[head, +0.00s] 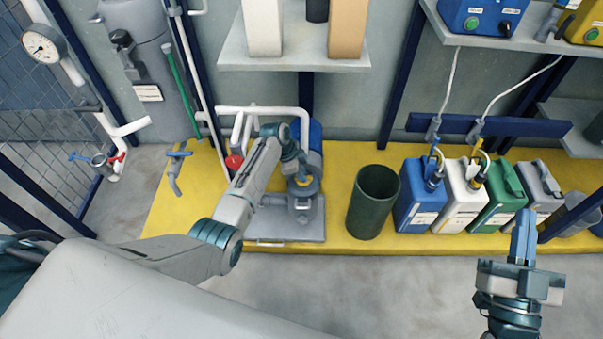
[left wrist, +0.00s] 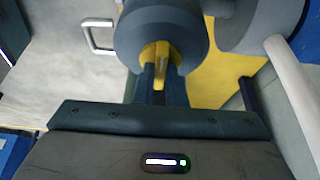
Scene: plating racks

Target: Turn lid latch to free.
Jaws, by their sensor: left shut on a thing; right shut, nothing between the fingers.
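A dark grey round housing (head: 304,204) stands on a grey base plate (head: 285,232) in the middle of the head view. In the left wrist view its round end (left wrist: 185,28) fills the top centre. A small yellow latch (left wrist: 161,56) sits at the edge of this round end. My left gripper (left wrist: 162,72) is shut on the yellow latch, one finger on each side. In the head view my left gripper (head: 301,178) reaches down over the housing and partly hides it. My right gripper (head: 524,222) is shut and empty at the lower right, apart from everything.
A dark green bin (head: 373,203) stands right of the housing on the yellow platform (head: 335,158). Several canisters, including a blue one (head: 419,195), line up further right. White pipes (head: 262,111) run behind the housing. The grey floor (head: 385,285) in front is clear.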

